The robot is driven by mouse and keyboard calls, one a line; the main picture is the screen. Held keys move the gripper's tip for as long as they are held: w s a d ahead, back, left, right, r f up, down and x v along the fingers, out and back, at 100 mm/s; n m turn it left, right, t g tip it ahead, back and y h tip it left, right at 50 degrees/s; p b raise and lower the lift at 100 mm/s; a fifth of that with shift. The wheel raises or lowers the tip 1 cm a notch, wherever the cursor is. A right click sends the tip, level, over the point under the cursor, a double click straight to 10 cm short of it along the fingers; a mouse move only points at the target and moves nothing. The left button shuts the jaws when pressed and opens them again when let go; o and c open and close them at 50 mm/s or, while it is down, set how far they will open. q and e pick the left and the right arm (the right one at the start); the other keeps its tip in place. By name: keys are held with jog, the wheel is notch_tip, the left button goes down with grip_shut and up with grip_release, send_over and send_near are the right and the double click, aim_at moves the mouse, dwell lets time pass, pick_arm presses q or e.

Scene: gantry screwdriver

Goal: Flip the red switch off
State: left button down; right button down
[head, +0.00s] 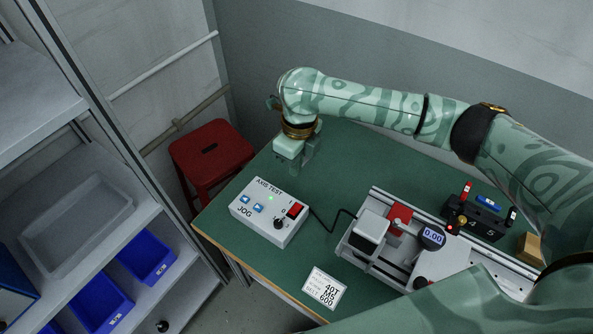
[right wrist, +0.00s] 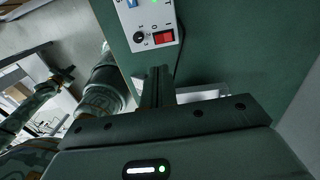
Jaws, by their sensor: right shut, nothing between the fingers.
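The red switch (head: 295,209) is on the right side of the top of a white control box (head: 258,224) labelled AXIS TEST and JOG. In the right wrist view the red switch (right wrist: 164,38) shows just beyond the fingertips. Which way its rocker is tipped is too small to tell. A green light (head: 271,198) on the box is lit. My right gripper (head: 306,168) is above the green table behind the box, apart from the switch. Its fingers are shut and empty, and they also show in the right wrist view (right wrist: 157,72). My left gripper is not seen.
The box also has a black knob (head: 279,223) and blue jog buttons (head: 251,203). A cable runs to a gantry rig with a display (head: 432,237) at right. A label card (head: 324,288) lies in front. A red stool (head: 211,150) and shelves with blue bins (head: 146,257) stand left.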

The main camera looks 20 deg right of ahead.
aim_at(294, 211)
jog(key=shift+r, duration=0.15)
jog(key=f+b, duration=0.3)
jog(key=f, duration=0.2)
jog(key=f+g+y+b, duration=0.1)
jog(key=f+b, duration=0.2)
jog(key=f, duration=0.2)
jog(key=f+y+b, duration=0.1)
jog(key=f+b, duration=0.2)
jog(key=f, duration=0.3)
jog(key=shift+s+g, duration=0.3)
jog(key=shift+g, duration=0.1)
